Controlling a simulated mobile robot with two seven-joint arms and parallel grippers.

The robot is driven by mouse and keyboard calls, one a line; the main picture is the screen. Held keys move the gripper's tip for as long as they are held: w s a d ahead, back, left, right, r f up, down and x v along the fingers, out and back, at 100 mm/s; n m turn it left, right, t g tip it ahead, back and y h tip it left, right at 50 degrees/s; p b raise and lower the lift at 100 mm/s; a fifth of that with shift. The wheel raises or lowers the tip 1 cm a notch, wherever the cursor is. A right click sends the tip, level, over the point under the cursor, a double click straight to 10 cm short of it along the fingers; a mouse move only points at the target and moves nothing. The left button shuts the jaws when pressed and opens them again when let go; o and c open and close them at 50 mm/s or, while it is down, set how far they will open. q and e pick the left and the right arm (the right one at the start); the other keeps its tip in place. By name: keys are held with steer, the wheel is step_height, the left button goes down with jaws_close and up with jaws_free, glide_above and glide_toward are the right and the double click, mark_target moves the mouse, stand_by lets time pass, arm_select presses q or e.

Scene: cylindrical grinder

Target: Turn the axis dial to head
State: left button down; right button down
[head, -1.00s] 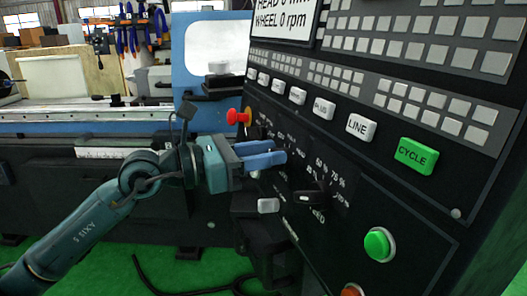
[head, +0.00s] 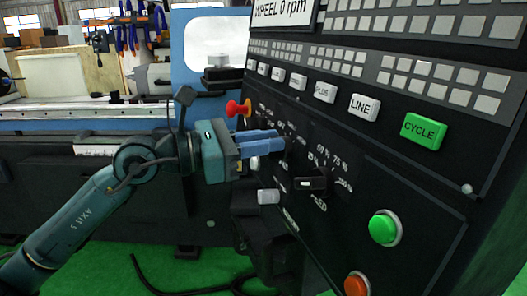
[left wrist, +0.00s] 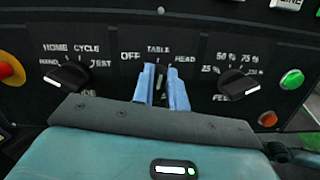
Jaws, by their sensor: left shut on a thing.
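The axis dial (left wrist: 160,82) is a dark knob on the black panel, mostly hidden between my left fingers. The labels OFF, TABLE and HEAD arc above it in the left wrist view; TABLE is straight above and HEAD to the upper right. The dial seems to stand near upright, toward TABLE, but its pointer is hard to see. My left gripper (left wrist: 161,88) is shut on the dial with its two blue fingers on either side. The same gripper (head: 262,143) reaches the panel from the left in the head view. My right gripper is not in view.
A mode knob (left wrist: 69,78) is left of the dial and a feed knob (left wrist: 238,83) right of it. A red emergency button (head: 238,108) sits just above my gripper. A green button (head: 383,228) and an orange button (head: 357,284) are lower right.

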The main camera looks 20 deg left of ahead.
arm_select(q)
steer(key=shift+f+m+b, duration=0.25)
steer(key=shift+m+b, duration=0.75)
steer(key=shift+b, duration=0.05)
steer(key=shift+s+d+m+g+b, duration=0.15)
steer(key=shift+m+g+b, duration=0.25)
steer(key=shift+m+b, duration=0.5)
steer(key=m+b, duration=0.2)
steer(key=m, duration=0.1)
steer(key=shift+s+r+g+h+b, duration=0.1)
steer(key=shift+g+h+b, duration=0.2)
steer(key=shift+b, duration=0.05)
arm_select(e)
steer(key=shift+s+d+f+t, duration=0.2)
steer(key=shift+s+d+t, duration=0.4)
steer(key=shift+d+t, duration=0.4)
arm_select(q)
steer(key=shift+m, duration=0.3)
steer(key=c, duration=1.4)
jaws_free()
